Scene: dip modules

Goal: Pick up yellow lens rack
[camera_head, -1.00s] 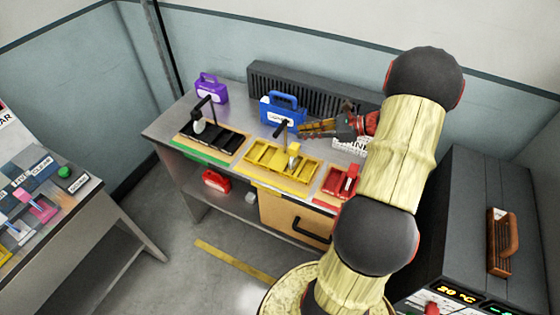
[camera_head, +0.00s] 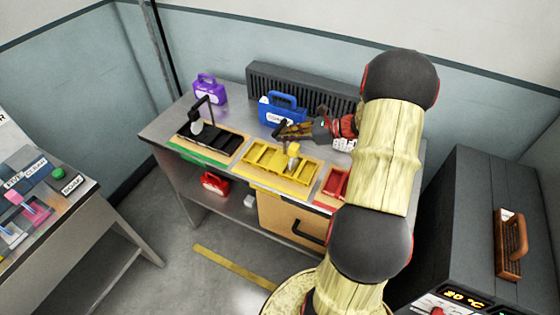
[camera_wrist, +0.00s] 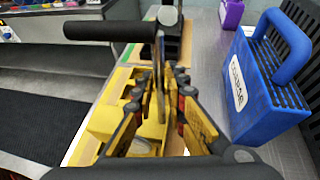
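The yellow lens rack (camera_head: 262,170) is a shallow yellow tray with compartments on the grey bench, and an upright post with a black handle. In the wrist view its yellow tray (camera_wrist: 104,120) lies below and left of the fingers, and the black handle (camera_wrist: 105,31) sticks out leftward at the top. My gripper (camera_head: 283,132) is over the rack near the handle. In the wrist view my gripper (camera_wrist: 166,95) has its fingers apart, with the thin post showing between them. I cannot tell whether either finger touches the post.
A blue case (camera_head: 282,108) stands close to the right of my fingers in the wrist view (camera_wrist: 262,90). A black rack (camera_head: 212,138) with its own handle lies left of the yellow one, and a red rack (camera_head: 336,184) lies right. A purple case (camera_head: 210,90) stands at the back left.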

